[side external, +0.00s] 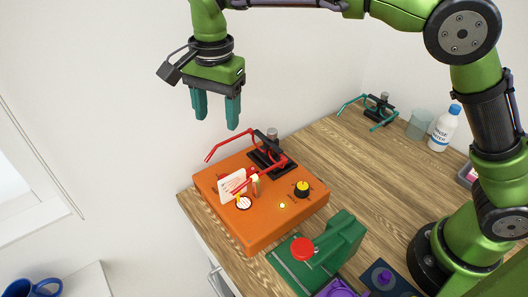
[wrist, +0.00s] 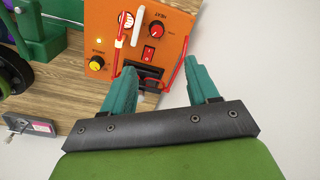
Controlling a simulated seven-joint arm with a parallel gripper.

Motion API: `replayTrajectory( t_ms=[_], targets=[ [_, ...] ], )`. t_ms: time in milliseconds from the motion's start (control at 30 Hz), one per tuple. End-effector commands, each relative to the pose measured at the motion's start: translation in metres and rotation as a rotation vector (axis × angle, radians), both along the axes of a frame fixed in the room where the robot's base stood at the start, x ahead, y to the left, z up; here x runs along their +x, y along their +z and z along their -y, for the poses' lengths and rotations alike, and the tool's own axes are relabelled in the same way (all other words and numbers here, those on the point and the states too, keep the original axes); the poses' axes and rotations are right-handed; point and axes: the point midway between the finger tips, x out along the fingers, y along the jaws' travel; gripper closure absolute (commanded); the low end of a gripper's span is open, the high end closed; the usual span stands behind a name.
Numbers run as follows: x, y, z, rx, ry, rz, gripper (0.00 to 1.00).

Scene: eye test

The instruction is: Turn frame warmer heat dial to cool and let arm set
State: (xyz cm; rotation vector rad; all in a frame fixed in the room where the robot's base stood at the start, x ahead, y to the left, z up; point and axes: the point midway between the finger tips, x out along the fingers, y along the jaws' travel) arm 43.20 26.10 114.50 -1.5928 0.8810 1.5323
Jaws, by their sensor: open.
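The orange frame warmer (side external: 285,218) sits on the wooden bench; its panel (wrist: 176,22) shows in the wrist view. That panel carries a red dial marked HEAT (wrist: 156,30), a yellow-capped dial (wrist: 97,64), a red switch (wrist: 148,54) and a round white gauge. The yellow-capped dial (side external: 302,188) also shows in the side view, where I cannot make out the heat dial clearly. Red glasses (side external: 222,146) rest on a black holder on the warmer; their arms extend over the panel. My gripper (side external: 216,112) is open and empty above the warmer; its fingers (wrist: 162,72) touch nothing visible.
A green press with a red knob (side external: 303,249) stands close in front of the warmer. Teal glasses (side external: 384,121) on a stand, a beaker (side external: 420,125) and a white bottle (side external: 441,132) are at the back right. Bare bench lies between. A blue mug (side external: 44,288) is lower left.

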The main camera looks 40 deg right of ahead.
Motion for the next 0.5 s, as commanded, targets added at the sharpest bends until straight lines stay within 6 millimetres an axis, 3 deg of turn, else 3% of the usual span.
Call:
replayTrajectory(
  t_ms=[267,500],
  targets=[
    [-0.004,-0.026,0.001,-0.004,-0.054,-0.023,0.41],
    [-0.002,-0.077,0.001,-0.004,-0.054,-0.023,0.41]
  ],
)
